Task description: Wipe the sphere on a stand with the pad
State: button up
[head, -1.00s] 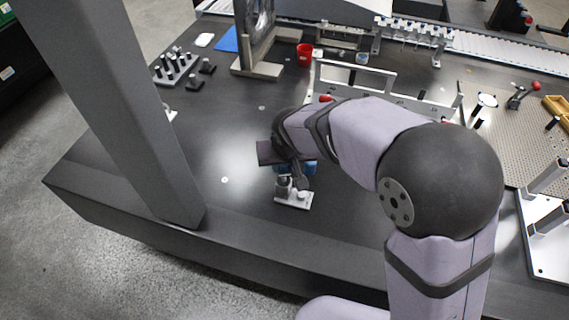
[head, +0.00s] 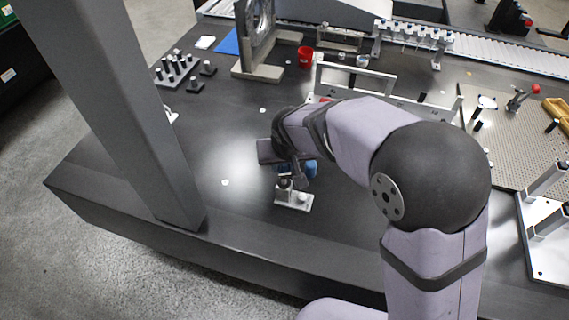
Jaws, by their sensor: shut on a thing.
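The stand has a pale base plate (head: 295,201) lying on the dark table near its front edge, with a short grey post (head: 284,188) on it. The sphere itself is mostly hidden behind my gripper, and I cannot make it out clearly. My gripper (head: 296,176) points down right over the stand and is shut on a blue pad (head: 311,169). The pad shows mainly at the right side of the fingers. It is low, close to the top of the stand; I cannot tell whether it touches the sphere.
A thick grey column (head: 130,120) rises at the left. A red cup (head: 305,57), an upright ring fixture (head: 256,45) and a rack of dark pegs (head: 175,68) stand farther back. A silver frame (head: 357,75) is behind my arm.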

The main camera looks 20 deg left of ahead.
jog(key=shift+s+d+f, duration=0.1)
jog(key=shift+s+f, duration=0.05)
jog(key=shift+s, duration=0.15)
jog(key=shift+s+d+b, duration=0.3)
jog(key=shift+s, duration=0.35)
jog(key=shift+s+d, duration=0.15)
dwell(0.3)
dwell(0.3)
jog(key=shift+w+a, duration=0.35)
jog(key=shift+w, duration=0.4)
jog(key=shift+w+a, duration=0.1)
dwell(0.5)
jog(key=shift+s+d, duration=0.2)
jog(key=shift+s, duration=0.2)
jog(key=shift+s+d, duration=0.15)
jog(key=shift+s, duration=0.15)
dwell(0.7)
jog(key=shift+w+a+p, duration=0.3)
jog(key=shift+w, duration=0.35)
